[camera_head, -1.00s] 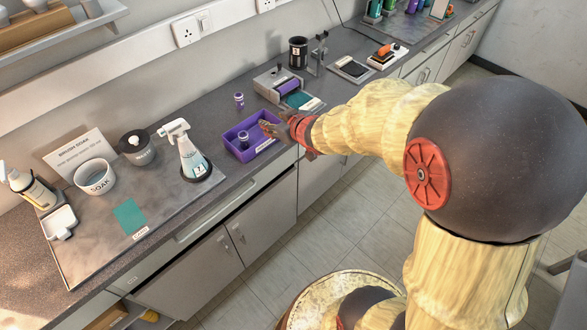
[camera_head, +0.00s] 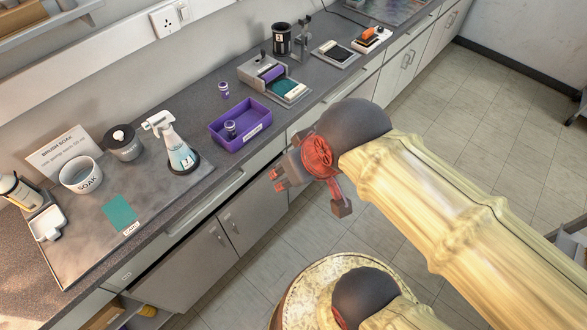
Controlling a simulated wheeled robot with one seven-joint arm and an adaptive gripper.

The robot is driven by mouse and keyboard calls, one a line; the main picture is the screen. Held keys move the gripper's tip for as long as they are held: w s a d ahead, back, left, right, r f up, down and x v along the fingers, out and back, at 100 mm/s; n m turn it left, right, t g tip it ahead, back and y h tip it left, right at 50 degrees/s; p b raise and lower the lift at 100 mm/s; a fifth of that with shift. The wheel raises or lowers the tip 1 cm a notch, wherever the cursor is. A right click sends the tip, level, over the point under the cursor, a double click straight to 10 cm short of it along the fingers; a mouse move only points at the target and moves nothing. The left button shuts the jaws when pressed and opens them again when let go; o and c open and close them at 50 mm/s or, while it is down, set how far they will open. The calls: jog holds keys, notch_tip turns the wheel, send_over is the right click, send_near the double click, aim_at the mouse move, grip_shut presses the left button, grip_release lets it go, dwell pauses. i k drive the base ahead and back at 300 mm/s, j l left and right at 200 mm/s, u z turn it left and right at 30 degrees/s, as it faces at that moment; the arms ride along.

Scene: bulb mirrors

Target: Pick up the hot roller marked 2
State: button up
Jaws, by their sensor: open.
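I cannot make out a number 2 on any roller at this size. A small purple cylinder with a pale band (camera_head: 231,129) stands in the purple tray (camera_head: 262,139). A similar purple cylinder (camera_head: 224,89) stands on the counter behind the tray. A grey device (camera_head: 252,77) holds a purple roller lying on its side. My gripper (camera_head: 274,181) is open and empty, in front of the counter's edge, below and right of the tray in the picture. It touches none of these.
A spray bottle (camera_head: 174,147), a SOAK bowl (camera_head: 82,176), a dark lidded jar (camera_head: 124,142) and a teal card (camera_head: 119,213) are on the left. A black labelled cup (camera_head: 283,38), a flat pad (camera_head: 335,54) and an orange-handled item (camera_head: 371,38) are at the back right.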

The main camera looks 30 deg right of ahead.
aim_at(223, 86)
jog(key=i+j+z, duration=0.15)
jog(key=i+j, duration=0.6)
jog(key=i, duration=0.1)
